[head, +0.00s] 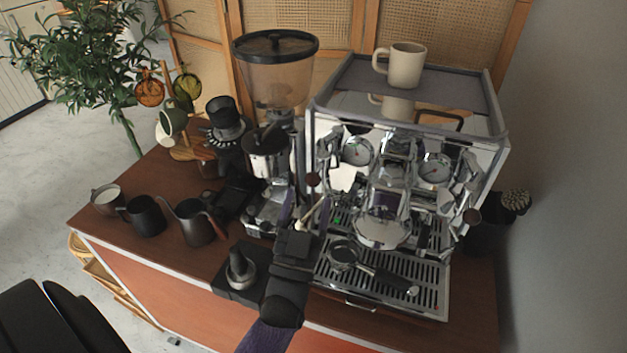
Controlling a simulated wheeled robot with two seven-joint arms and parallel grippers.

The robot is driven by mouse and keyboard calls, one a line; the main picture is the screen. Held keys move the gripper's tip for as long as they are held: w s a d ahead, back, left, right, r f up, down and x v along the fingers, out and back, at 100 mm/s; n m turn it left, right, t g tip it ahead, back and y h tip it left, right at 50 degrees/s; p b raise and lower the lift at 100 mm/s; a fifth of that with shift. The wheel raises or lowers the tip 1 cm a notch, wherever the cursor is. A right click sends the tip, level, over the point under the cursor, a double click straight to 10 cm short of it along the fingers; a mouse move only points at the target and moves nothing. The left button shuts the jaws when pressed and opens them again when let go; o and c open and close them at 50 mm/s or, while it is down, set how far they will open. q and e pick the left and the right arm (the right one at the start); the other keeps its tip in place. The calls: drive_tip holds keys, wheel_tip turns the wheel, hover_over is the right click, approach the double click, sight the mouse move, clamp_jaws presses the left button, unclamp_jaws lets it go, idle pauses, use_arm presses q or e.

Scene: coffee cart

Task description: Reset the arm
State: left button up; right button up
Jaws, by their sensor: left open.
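My left gripper (304,216) is in front of the left side of the espresso machine (485,150), near the coffee grinder (275,85). Its jaws are open, with nothing visibly held between them. My left arm reaches up from the bottom edge and covers part of the counter and the machine's front left corner. A portafilter (345,254) with a dark handle lies on the machine's drip tray (428,299), to the right of the gripper. My right gripper is not in view.
A tamper (240,268) stands on a black base just left of my arm. Dark pitchers (193,222) and cups stand on the wooden counter (150,180) at left. A cream mug (405,65) sits on the machine. A dark pot (485,235) stands at right.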

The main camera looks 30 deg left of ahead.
use_arm(q)
drive_tip(key=v, duration=0.3)
drive_tip(key=shift+s+f, duration=0.15)
drive_tip(key=shift+s, duration=0.05)
